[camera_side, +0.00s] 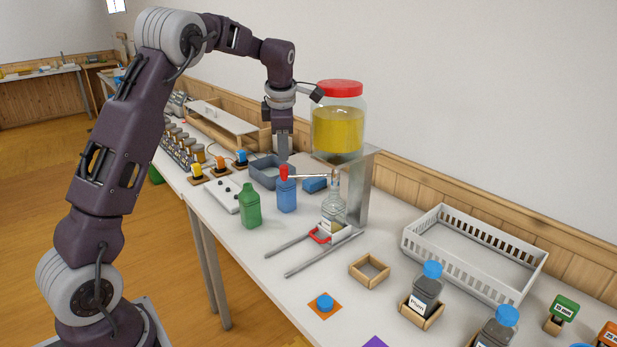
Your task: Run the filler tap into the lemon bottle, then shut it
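A large jar of yellow liquid (338,132) with a red lid stands on a metal stand (359,190). A pale lever (308,176) reaches left from below the jar and seems to end in a red knob (284,172). A clear glass bottle (334,208) stands upright under the jar, behind a red bracket (320,236) between two rails. Its label is too small to read, and I see no yellow in it. My gripper (283,158) points down just above the red knob. Its fingers are seen edge-on, so their opening and any contact are unclear.
A blue bottle (287,197) stands just below the knob, with a green bottle (250,207) to its left. A grey bin (264,174) lies behind. A small wooden frame (369,270), a capped dark bottle (426,290) and a white crate (474,252) are to the right.

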